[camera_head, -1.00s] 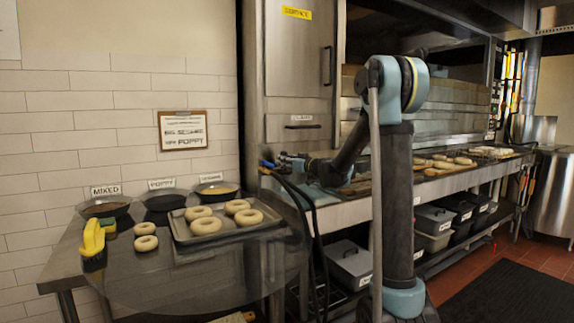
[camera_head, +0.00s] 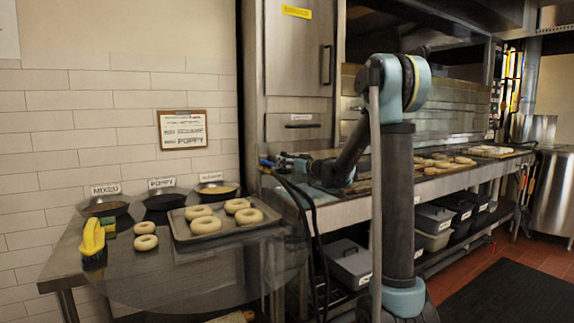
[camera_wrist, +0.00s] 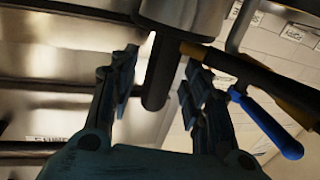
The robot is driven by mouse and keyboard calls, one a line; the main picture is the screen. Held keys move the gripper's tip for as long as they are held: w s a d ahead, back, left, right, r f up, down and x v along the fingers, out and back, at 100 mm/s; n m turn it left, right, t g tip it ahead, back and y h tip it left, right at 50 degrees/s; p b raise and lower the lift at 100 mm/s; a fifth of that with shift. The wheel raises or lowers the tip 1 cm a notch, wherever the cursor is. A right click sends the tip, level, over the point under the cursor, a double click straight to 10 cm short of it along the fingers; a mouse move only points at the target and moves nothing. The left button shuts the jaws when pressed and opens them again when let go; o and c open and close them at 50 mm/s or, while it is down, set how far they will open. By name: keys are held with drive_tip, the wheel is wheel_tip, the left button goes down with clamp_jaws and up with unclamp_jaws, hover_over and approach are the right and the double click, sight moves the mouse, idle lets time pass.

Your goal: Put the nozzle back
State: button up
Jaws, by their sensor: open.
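A dark nozzle with a blue handle (camera_wrist: 272,128) shows right of my gripper's fingers in the wrist view. It appears as a small blue tip (camera_head: 266,164) beside the wall cabinet in the head view. My gripper (camera_wrist: 158,85) is open, its two fingers apart. A dark rod (camera_wrist: 160,70) hangs below a metal cylinder (camera_wrist: 185,12) and shows between the fingers; I cannot tell whether they touch it. In the head view my gripper (camera_head: 285,162) is small, just right of the blue tip. Black hoses (camera_head: 303,215) run down from there. The nozzle's holder cannot be made out.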

drive_tip(key=v, duration=1.6)
drive_tip(key=shift+d+f, duration=0.2)
drive_tip(key=shift+d, duration=0.05)
drive_tip(key=shift+s, duration=0.1)
